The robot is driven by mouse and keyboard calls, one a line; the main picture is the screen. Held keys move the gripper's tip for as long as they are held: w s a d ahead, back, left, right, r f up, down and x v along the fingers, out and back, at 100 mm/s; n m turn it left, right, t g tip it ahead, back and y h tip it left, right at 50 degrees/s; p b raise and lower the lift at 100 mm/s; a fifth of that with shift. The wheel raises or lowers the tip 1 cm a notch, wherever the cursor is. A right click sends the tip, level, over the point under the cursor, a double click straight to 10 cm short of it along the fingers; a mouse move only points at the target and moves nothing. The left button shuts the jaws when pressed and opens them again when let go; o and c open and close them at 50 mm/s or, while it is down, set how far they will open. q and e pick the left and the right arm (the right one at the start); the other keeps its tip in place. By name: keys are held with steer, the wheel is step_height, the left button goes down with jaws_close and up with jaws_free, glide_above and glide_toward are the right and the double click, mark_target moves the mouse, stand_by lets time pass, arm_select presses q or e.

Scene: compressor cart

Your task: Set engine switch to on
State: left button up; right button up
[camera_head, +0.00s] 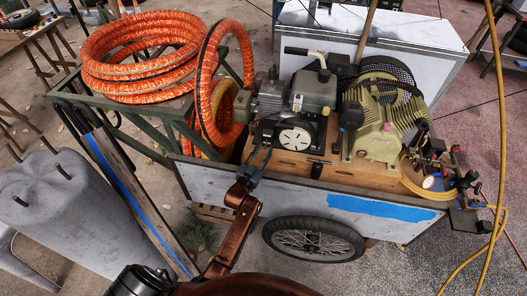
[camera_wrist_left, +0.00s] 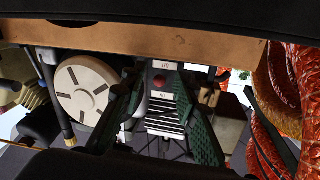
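The engine (camera_head: 314,90), a grey and black machine with a pale round slotted cover, stands on the cart's wooden deck. The round cover (camera_wrist_left: 86,90) also shows in the left wrist view. My left gripper (camera_head: 258,158) is at the engine's front left side in the head view. In the left wrist view my left gripper (camera_wrist_left: 158,108) has its two green-grey fingers apart, with nothing held. Between and beyond them is a small red switch part (camera_wrist_left: 159,83) with small white labels near it. Its position is unclear. The switch is not clear in the head view. My right gripper is not in view.
A tan compressor (camera_head: 382,125) stands right of the engine. Orange hose coils (camera_head: 145,52) lie on a green frame at left, and hang beside the engine. The cart's side wall (camera_head: 305,200) stands in front. A yellow hose (camera_head: 500,150) hangs at right.

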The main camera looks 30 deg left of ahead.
arm_select(q)
jaws_close()
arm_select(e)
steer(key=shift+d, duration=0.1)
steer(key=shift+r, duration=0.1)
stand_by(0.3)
